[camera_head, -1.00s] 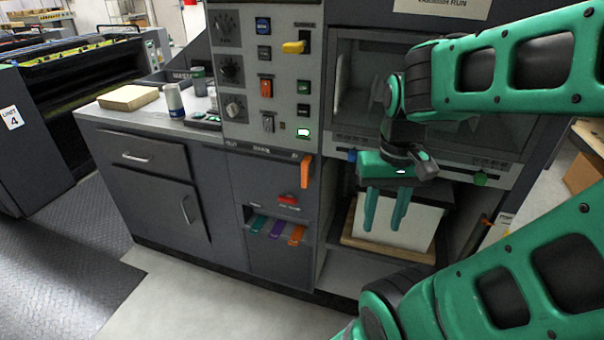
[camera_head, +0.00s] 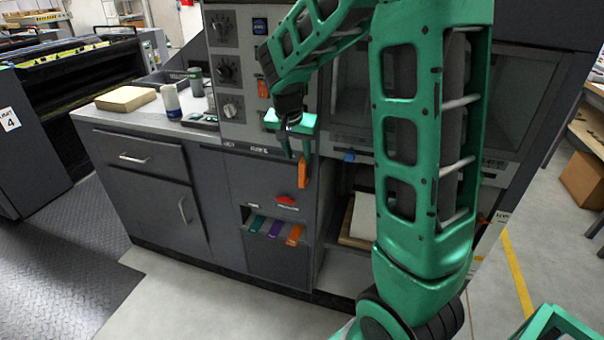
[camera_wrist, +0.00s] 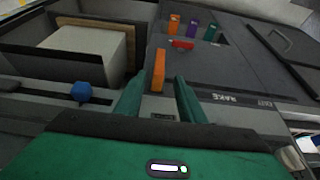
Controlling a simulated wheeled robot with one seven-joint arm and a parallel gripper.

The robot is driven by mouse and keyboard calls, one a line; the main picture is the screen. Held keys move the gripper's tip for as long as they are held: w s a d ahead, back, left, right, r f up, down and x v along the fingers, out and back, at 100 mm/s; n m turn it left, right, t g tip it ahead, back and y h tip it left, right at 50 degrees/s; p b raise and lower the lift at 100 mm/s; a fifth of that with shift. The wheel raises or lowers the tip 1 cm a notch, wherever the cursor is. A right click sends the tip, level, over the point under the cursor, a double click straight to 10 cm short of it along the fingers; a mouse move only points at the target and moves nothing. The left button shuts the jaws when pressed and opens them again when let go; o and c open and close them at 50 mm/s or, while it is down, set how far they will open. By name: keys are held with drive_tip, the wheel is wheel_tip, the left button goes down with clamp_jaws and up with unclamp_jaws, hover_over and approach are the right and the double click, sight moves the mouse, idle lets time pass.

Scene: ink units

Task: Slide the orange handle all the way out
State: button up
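An upright orange handle (camera_head: 303,172) sticks out of the dark cabinet front, below the control panel. In the wrist view the orange handle (camera_wrist: 159,70) stands between and just beyond the fingertips of my gripper (camera_wrist: 156,88). My gripper (camera_head: 297,156) is open, its green fingers pointing down at the handle's top, with gaps on both sides; contact cannot be told. A second orange piece, a flat tab (camera_head: 294,235), sits lower in a recess with a purple tab (camera_head: 275,229) and a teal tab (camera_head: 257,223). The orange tab also shows in the wrist view (camera_wrist: 174,23).
A red knob (camera_head: 286,201) sits between the handle and the tabs. A blue knob (camera_head: 349,156) is to the right, above an open bay with a white paper stack (camera_head: 362,217). Cans and a yellowish block (camera_head: 126,99) stand on the left counter. My arm hides part of the machine.

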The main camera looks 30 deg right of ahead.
sight(301, 168)
drive_tip(key=x, duration=1)
drive_tip(key=shift+w+d+f, duration=0.1)
drive_tip(key=shift+d+f, duration=0.1)
drive_tip(key=shift+f, duration=0.1)
